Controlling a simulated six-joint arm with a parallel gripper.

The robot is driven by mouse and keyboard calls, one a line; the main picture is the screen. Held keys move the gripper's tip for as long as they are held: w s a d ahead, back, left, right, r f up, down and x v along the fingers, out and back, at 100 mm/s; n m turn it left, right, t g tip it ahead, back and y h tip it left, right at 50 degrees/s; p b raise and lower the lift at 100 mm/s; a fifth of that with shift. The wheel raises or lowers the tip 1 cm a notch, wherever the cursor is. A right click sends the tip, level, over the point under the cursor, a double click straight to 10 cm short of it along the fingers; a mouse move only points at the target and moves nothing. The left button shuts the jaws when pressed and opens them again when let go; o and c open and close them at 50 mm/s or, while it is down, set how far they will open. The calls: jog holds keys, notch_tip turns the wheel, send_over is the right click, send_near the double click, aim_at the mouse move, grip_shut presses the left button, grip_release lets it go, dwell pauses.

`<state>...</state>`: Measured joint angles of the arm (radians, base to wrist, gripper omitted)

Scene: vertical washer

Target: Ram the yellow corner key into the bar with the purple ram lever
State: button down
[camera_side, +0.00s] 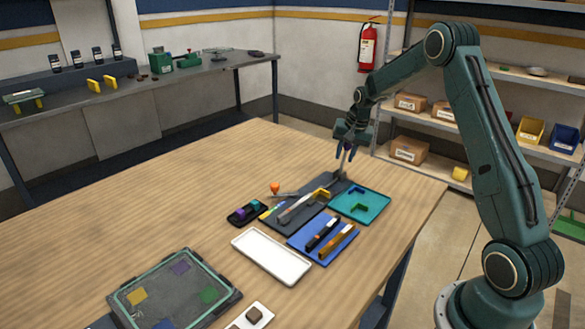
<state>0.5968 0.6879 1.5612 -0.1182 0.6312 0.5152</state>
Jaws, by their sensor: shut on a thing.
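My gripper (347,150) is above the far end of a dark grey fixture (313,213). It is shut at the top of a thin upright grey lever (342,167) that rises from the fixture; a small bluish-purple patch shows there, and the fingers hide most of the grip. The yellow corner key (321,194) lies in the fixture at the far end of a light grey bar (296,209). It is too small to tell how deep the key sits in the bar.
An orange knob (275,187) stands left of the fixture near a small black tray (247,213). A teal tray (374,206) with green keys and a blue tray (306,244) with bars lie to the right. A white tray (272,256) is nearer. The table's left side is clear.

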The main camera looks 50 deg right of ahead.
jog(key=shift+a+r+h, duration=0.25)
jog(key=shift+a+h, duration=0.45)
jog(key=shift+h, duration=0.3)
jog(key=a+h, duration=0.2)
jog(key=h, duration=0.1)
jog(key=shift+n, duration=0.4)
jog(key=a+h, duration=0.1)
jog(key=h, duration=0.2)
jog(key=shift+a+f, duration=0.25)
jog(key=shift+a, duration=0.15)
jog(key=shift+w+a+f+n+t+h, duration=0.1)
jog(key=shift+a+f+n+t+h, duration=0.15)
jog(key=shift+h, duration=0.3)
jog(key=shift+a+f+n+t+h, duration=0.15)
jog(key=shift+a+h, duration=0.15)
jog(key=shift+h, duration=0.25)
jog(key=shift+a, duration=0.1)
